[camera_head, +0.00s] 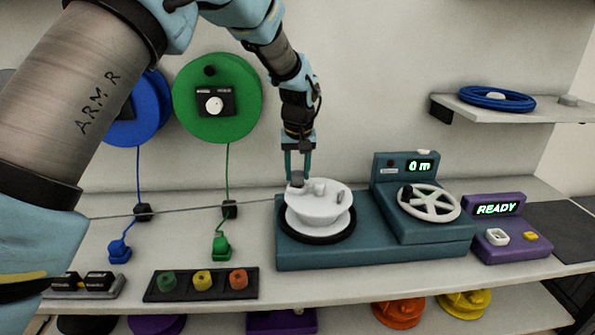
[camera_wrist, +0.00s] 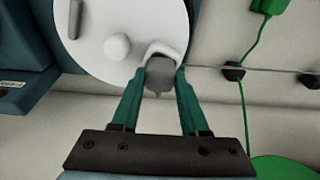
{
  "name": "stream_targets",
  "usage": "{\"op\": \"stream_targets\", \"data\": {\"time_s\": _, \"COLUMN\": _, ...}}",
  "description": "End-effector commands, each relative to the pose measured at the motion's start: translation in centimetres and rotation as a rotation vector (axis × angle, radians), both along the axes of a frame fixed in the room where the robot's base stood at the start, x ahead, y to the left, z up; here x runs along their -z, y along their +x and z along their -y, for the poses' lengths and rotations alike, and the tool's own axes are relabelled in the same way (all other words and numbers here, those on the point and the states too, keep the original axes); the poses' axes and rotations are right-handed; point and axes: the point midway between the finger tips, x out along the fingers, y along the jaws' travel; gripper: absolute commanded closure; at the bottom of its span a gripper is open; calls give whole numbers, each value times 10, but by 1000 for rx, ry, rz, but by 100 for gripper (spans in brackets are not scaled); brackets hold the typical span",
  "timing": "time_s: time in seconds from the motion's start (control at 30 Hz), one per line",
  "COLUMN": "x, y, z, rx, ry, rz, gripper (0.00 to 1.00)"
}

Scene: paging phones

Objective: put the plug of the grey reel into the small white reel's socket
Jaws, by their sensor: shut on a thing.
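The small white reel (camera_head: 318,212) sits on the black turntable of the teal winder at the centre. It also shows in the wrist view (camera_wrist: 95,50). My gripper (camera_head: 297,178) points down at the reel's rear left edge. Its teal fingers are shut on a grey plug (camera_wrist: 159,78). The plug's front end is at the white socket (camera_wrist: 165,48) on the reel's rim; how deep it sits I cannot tell. A thin grey cord (camera_head: 180,213) runs left from there. The grey reel cannot be clearly made out; my arm covers the left side.
The winder (camera_head: 375,258) has a white handwheel and a "0 m" display. A purple "READY" box (camera_head: 500,240) stands to its right. Blue and green reels (camera_head: 217,70) hang on the wall, their plugs dangling near black cord guides (camera_head: 230,210). A black rack (camera_head: 200,284) holds coloured pieces in front.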

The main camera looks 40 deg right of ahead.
Motion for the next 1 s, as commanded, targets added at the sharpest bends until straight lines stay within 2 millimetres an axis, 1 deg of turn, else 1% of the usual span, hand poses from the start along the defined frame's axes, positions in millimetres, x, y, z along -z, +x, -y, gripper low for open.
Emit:
{"op": "stream_targets", "data": {"time_s": 0.13, "x": 0, "y": 0, "z": 0, "rx": 0, "ry": 0, "rz": 0, "gripper": 96}}
{"op": "stream_targets", "data": {"time_s": 0.17, "x": 0, "y": 0, "z": 0, "rx": 0, "ry": 0, "rz": 0, "gripper": 52}}
{"op": "stream_targets", "data": {"time_s": 0.43, "x": 0, "y": 0, "z": 0, "rx": 0, "ry": 0, "rz": 0, "gripper": 22}}
{"op": "stream_targets", "data": {"time_s": 0.63, "x": 0, "y": 0, "z": 0, "rx": 0, "ry": 1, "rz": -1, "gripper": 20}}
{"op": "stream_targets", "data": {"time_s": 0.8, "x": 0, "y": 0, "z": 0, "rx": 0, "ry": 1, "rz": -1, "gripper": 1}}
{"op": "stream_targets", "data": {"time_s": 1.0, "x": 0, "y": 0, "z": 0, "rx": 0, "ry": 0, "rz": 0, "gripper": 0}}
